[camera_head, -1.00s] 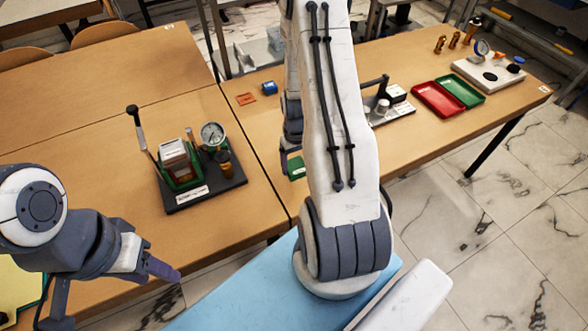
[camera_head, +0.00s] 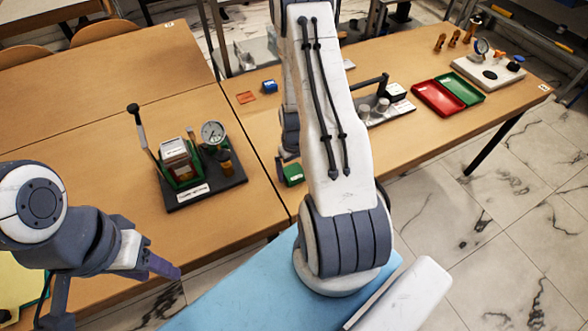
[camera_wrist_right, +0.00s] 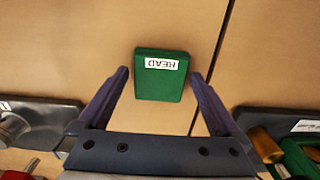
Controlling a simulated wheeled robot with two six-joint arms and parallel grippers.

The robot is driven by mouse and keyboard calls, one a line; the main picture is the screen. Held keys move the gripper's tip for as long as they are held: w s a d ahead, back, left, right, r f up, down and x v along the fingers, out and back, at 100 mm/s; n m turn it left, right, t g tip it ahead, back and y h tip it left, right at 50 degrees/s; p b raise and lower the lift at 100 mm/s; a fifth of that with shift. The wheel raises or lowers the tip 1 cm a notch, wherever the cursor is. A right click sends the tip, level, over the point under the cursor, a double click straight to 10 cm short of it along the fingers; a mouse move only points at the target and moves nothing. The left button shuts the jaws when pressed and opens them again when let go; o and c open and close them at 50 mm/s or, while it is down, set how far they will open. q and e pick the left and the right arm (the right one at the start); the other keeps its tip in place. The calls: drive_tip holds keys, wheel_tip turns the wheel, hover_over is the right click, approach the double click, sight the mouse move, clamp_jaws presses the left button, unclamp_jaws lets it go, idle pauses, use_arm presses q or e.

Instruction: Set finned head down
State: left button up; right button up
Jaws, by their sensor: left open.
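A green block with a white HEAD label (camera_wrist_right: 161,75) lies between the spread fingers of my right gripper (camera_wrist_right: 158,76) in the right wrist view. Gaps show on both sides of it. It also appears in the head view (camera_head: 293,175), low at the table by the seam between two tabletops; I see no fins on it, and its contact with the wood is hard to tell. My right arm hides part of this area. My left gripper (camera_head: 160,266) is open and empty at the lower left.
A black-based gauge rig (camera_head: 205,190) with a lever and dial stands to the left. A grey plate with metal cylinders (camera_head: 388,115), a red tray (camera_head: 436,98) and a green tray (camera_head: 460,88) lie to the right. A blue block (camera_head: 269,87) and an orange piece (camera_head: 246,97) lie behind.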

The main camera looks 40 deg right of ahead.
sight(294, 172)
drive_tip(key=shift+r, duration=0.1)
drive_tip(key=shift+r, duration=0.6)
wheel_tip(294, 172, up, 11)
drive_tip(key=a+r+n, duration=0.2)
drive_tip(key=a+r, duration=0.3)
drive_tip(key=a, duration=0.4)
drive_tip(key=a+r+n, duration=0.2)
drive_tip(key=a+r, duration=0.2)
drive_tip(key=a, duration=0.5)
drive_tip(key=s+a+r+n, duration=0.3)
drive_tip(key=s+a, duration=0.3)
drive_tip(key=s, duration=0.2)
drive_tip(key=s+a+r+n+y, duration=0.1)
drive_tip(key=s+a+r+n, duration=0.1)
drive_tip(key=s+a+r, duration=0.2)
drive_tip(key=s+a+b, duration=0.1)
drive_tip(key=s+a, duration=0.2)
drive_tip(key=s, duration=0.1)
drive_tip(key=shift+s+n, duration=0.15)
drive_tip(key=shift+n, duration=0.25)
